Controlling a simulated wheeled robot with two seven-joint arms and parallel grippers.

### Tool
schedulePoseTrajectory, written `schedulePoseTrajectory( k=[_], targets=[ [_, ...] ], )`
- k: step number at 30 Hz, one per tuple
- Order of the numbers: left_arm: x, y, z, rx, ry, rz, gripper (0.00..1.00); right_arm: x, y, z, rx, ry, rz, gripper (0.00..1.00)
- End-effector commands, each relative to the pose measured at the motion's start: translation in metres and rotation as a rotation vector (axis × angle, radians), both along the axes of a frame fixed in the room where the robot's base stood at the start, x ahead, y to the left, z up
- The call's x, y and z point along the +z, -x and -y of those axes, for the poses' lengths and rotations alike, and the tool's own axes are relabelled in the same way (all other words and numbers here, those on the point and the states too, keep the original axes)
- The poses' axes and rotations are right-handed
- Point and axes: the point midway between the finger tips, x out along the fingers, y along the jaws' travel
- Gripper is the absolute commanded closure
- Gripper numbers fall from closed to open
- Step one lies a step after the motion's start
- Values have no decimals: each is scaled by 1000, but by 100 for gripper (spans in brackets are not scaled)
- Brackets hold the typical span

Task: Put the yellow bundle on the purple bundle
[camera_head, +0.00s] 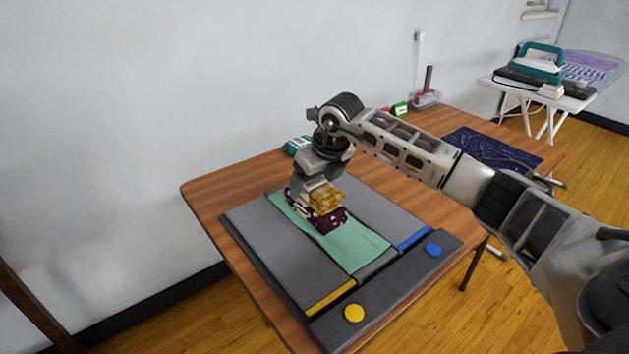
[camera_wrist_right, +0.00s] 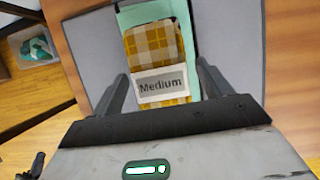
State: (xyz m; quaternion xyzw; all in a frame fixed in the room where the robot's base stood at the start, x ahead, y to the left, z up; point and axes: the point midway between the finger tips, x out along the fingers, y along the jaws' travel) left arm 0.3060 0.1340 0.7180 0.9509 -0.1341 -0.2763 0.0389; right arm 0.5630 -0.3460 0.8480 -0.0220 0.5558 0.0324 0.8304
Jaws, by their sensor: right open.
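The yellow checked bundle (camera_head: 328,198) lies directly over the dark purple bundle (camera_head: 330,220) and appears to rest on it. In the right wrist view the yellow bundle (camera_wrist_right: 155,45) shows from above, with a label reading "Medium"; the purple one is hidden there. My right gripper (camera_head: 314,198) is open at the yellow bundle. In its wrist view the fingers (camera_wrist_right: 163,88) stand on either side of the bundle, with visible gaps. My left gripper is in neither view.
Both bundles are on a mint-green strip (camera_head: 358,247) in the middle of a grey panelled board (camera_head: 265,240) on the wooden table (camera_head: 208,189). A dark blue cloth (camera_head: 490,148) lies at the right. Small green packs (camera_head: 298,145) are at the back edge.

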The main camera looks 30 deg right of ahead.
Motion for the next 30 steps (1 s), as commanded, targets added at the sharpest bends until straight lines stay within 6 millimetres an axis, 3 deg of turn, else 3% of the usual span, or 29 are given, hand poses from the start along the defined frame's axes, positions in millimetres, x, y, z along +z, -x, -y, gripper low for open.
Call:
schedulePoseTrajectory(
  k=[16, 21, 30],
  targets=[
    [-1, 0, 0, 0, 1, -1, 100, 95, 38, 3, 1, 1, 5, 22],
    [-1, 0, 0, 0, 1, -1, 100, 108, 44, 3, 0, 0, 3, 22],
    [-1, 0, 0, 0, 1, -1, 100, 110, 45, 4, 0, 0, 1, 22]
  ],
)
